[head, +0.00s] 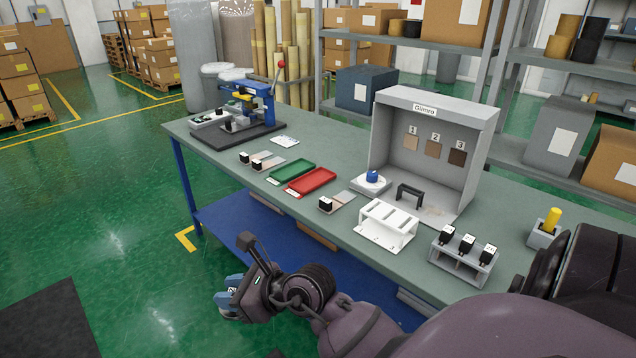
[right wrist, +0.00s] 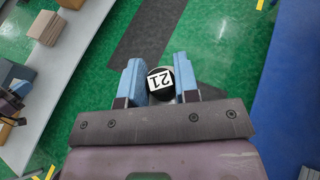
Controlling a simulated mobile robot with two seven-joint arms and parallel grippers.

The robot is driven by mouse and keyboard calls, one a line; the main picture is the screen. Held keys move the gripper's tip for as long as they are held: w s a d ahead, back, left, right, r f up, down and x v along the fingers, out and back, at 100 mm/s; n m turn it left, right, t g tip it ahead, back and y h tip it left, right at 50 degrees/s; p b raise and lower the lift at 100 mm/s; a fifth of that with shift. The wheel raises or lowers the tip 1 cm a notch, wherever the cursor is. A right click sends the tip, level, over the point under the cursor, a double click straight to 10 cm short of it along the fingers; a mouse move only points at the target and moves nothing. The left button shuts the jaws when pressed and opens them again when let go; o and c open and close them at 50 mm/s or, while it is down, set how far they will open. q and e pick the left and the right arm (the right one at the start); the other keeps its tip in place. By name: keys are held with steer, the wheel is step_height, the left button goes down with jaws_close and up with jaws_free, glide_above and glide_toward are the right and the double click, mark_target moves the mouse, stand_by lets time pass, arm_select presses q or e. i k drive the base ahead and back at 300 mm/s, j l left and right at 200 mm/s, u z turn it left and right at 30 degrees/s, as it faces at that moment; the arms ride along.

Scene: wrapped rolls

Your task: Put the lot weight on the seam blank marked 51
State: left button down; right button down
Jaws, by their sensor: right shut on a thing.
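My right gripper (head: 232,296) hangs low in front of the bench, below the top's level. In the right wrist view, its blue fingers (right wrist: 160,85) are shut on a black lot weight (right wrist: 160,83) with a white label that seems to read 21, turned in the picture. In the head view, flat pale seam blanks lie along the bench's front edge, one pair at the left (head: 268,165) and one further right (head: 343,198), with small black, white-topped blocks at their ends. Their marks are too small to read.
The bench top (head: 330,150) bears a blue press (head: 255,105), a green tray (head: 292,171), a red tray (head: 312,181), a grey viewing booth (head: 430,105), a white slotted stand (head: 388,226) and a grey rack (head: 460,262) with several black, white-labelled pieces. A blue lower shelf (head: 260,235) runs beneath.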

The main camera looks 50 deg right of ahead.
mark_target(337, 201)
steer(key=i, duration=1.15)
steer(key=i+z, duration=0.25)
steer(key=i, duration=0.25)
steer(key=i+j+z, duration=0.2)
steer(key=i, duration=0.3)
steer(key=i+z, duration=0.15)
steer(key=z, duration=0.2)
steer(key=i+z, duration=0.15)
steer(key=z, duration=0.25)
steer(key=i+z, duration=0.2)
steer(key=z, duration=0.15)
steer(key=i+z, duration=0.2)
steer(key=z, duration=0.25)
steer(key=i+z, duration=0.2)
steer(key=z, duration=0.25)
steer(key=i+z, duration=0.2)
steer(key=z, duration=0.25)
